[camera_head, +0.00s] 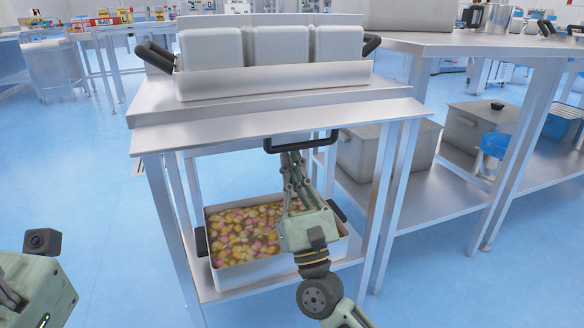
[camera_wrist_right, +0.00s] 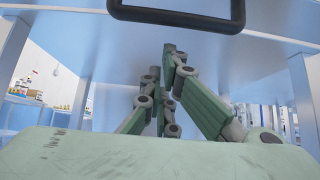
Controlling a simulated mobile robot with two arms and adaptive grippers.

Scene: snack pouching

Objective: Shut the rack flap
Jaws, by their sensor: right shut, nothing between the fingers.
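The rack flap (camera_head: 285,119) is the pale metal panel along the rack's front edge. It sticks out towards me, roughly level, below the upper shelf. Its black handle (camera_head: 301,143) hangs at the flap's front underside and shows at the top of the right wrist view (camera_wrist_right: 180,15). My right gripper (camera_head: 291,153) is just below the handle with its fingers pointing up, shut and empty. In the right wrist view its fingertips (camera_wrist_right: 171,52) are close together, below the handle bar. Of my left gripper (camera_head: 8,294), only a part shows at the lower left; its fingertips are out of frame.
A bin (camera_head: 257,274) of colourful snacks sits on the lower shelf, behind my right arm. A steel table (camera_head: 470,43) with lidded boxes beneath stands at right. The floor at left is clear.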

